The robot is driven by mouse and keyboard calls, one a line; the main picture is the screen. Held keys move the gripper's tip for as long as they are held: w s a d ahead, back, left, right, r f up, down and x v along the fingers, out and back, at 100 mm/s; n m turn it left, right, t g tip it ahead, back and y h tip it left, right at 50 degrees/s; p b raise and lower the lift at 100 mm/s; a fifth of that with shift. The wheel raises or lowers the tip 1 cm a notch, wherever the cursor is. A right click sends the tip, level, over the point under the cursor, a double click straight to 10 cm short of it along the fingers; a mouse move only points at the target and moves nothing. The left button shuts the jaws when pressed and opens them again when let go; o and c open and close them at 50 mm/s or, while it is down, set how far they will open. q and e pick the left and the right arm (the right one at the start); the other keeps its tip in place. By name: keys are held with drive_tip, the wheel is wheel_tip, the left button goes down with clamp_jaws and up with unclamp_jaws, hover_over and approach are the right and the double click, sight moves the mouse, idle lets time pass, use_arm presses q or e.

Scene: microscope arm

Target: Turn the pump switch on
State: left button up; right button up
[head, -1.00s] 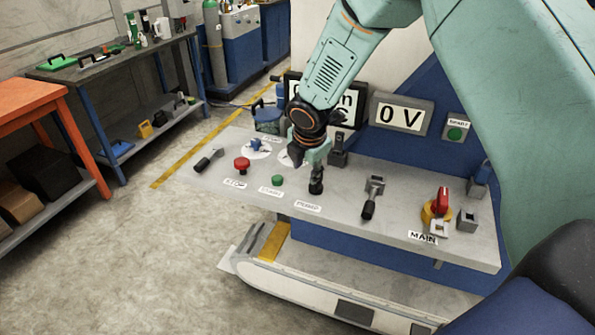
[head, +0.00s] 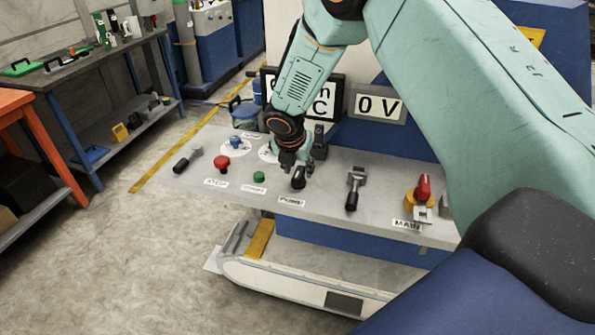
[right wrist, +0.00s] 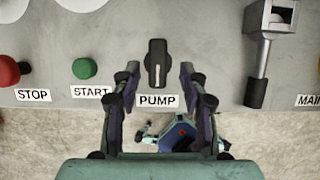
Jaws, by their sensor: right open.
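The pump switch (right wrist: 156,63) is a black rotary knob with a pale line on its face. In the right wrist view it stands upright in the picture, above the PUMP label (right wrist: 157,100). My right gripper (right wrist: 156,82) is open, with its two fingers to the left and right of the knob's lower end; I cannot tell whether they touch it. In the head view the knob (head: 299,178) shows on the grey panel just below my right gripper (head: 293,163). My left gripper is out of view.
A red STOP button (head: 221,162) and a green START button (head: 259,177) sit left of the knob. A lever (head: 354,188) and the red MAIN switch (head: 424,188) are to its right. The panel (head: 330,212) is clear in front of the lever.

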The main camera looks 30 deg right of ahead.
drive_tip(key=shift+x, duration=1.25)
drive_tip(key=shift+w+r, duration=0.1)
drive_tip(key=shift+c, duration=0.7)
clamp_jaws()
